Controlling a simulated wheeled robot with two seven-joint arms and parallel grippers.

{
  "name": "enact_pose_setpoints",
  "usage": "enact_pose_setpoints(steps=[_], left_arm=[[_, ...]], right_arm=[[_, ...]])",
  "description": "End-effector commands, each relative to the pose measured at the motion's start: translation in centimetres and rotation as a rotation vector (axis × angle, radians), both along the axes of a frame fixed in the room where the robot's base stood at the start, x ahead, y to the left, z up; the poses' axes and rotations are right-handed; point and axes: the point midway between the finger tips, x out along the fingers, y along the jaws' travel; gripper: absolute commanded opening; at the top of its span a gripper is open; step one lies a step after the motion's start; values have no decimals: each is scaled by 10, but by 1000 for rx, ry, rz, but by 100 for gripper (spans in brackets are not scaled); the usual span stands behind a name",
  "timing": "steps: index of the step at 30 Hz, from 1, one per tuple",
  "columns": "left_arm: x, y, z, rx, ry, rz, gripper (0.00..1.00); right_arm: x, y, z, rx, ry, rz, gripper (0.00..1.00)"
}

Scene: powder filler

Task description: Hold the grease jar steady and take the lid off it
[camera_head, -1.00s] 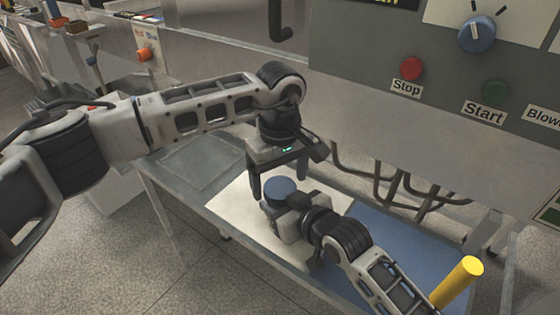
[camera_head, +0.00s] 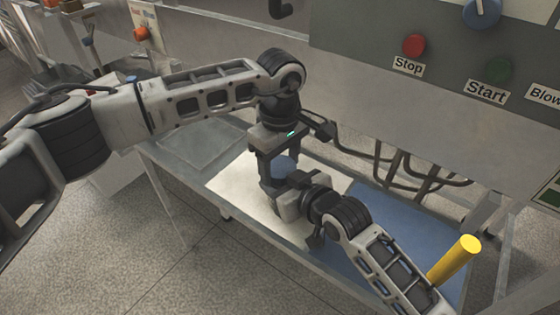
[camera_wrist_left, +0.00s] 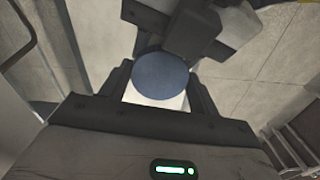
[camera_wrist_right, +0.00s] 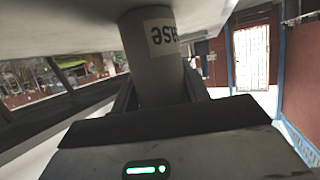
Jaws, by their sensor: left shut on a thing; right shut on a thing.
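The grease jar's round blue lid (camera_head: 284,164) shows between the fingers of my left gripper (camera_head: 277,176), which points down from above and is shut on it. In the left wrist view the lid (camera_wrist_left: 162,77) is a flat blue disc with a dark finger on each side. My right gripper (camera_head: 284,200) comes in from the lower right and is shut on the grey jar body. In the right wrist view the jar (camera_wrist_right: 142,62) stands between the fingers, with part of a label (camera_wrist_right: 163,37) upside down. The lid is hidden in that view.
A pale mat (camera_head: 236,185) and a blue mat (camera_head: 372,225) cover the table. A yellow cylinder (camera_head: 457,257) stands at the right. Behind are bent metal bars (camera_head: 400,180) and a control panel with a red Stop button (camera_head: 414,45).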

Motion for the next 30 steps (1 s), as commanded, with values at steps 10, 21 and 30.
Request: enact_pose_setpoints(steps=[10,21,30], left_arm=[[0,0,1,-1,-1,339,34],[0,0,1,-1,-1,334,83],[1,0,8,-1,-3,334,83]], right_arm=[[0,0,0,-1,1,0,0],[0,0,0,-1,1,0,0],[0,0,0,-1,1,0,0]])
